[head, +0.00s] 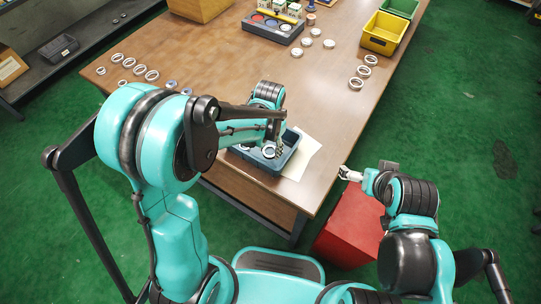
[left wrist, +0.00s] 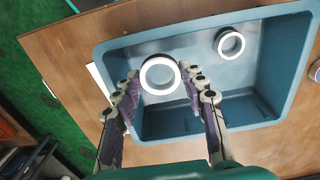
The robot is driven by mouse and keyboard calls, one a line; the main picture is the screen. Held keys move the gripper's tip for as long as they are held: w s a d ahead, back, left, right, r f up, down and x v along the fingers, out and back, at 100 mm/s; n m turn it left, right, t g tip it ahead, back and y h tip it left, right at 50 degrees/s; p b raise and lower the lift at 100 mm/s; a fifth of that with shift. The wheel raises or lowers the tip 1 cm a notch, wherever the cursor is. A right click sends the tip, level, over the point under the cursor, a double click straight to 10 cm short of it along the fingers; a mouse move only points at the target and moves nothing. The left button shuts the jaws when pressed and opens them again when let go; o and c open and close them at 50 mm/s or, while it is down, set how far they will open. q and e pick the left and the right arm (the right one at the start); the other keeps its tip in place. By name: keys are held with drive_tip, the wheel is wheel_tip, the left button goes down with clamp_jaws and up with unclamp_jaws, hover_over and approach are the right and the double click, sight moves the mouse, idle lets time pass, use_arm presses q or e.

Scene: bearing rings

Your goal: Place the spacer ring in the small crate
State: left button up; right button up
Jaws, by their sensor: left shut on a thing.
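The small crate (head: 254,161) is a blue-grey open box at the table's front edge; its inside fills much of the left wrist view (left wrist: 250,95). My left gripper (left wrist: 158,88) is over the crate, shut on a pale spacer ring (left wrist: 145,84), which shows between the fingertips. Another ring (left wrist: 230,53), smaller in the picture, lies in the crate near its far right corner. In the head view my left arm partly covers the crate and the gripper. My right gripper (head: 344,174) is off the table's right edge, apart from the crate; its jaw opening is too small to tell.
Several loose rings (head: 139,70) lie at the table's left, with more (head: 364,71) at the right. A dark tray (head: 272,28) stands at the back. Yellow (head: 383,34) and green bins stand back right. A red box (head: 350,225) stands below my right gripper.

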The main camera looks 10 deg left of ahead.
sight(269, 161)
use_arm(q)
drive_tip(key=shift+a+f, duration=0.15)
drive_tip(key=shift+f, duration=0.7)
wheel_tip(269, 161, down, 3)
drive_tip(key=shift+f+b, duration=0.1)
drive_tip(key=shift+b, duration=0.75)
drive_tip(key=shift+f, duration=0.15)
drive_tip(key=o, duration=1.2)
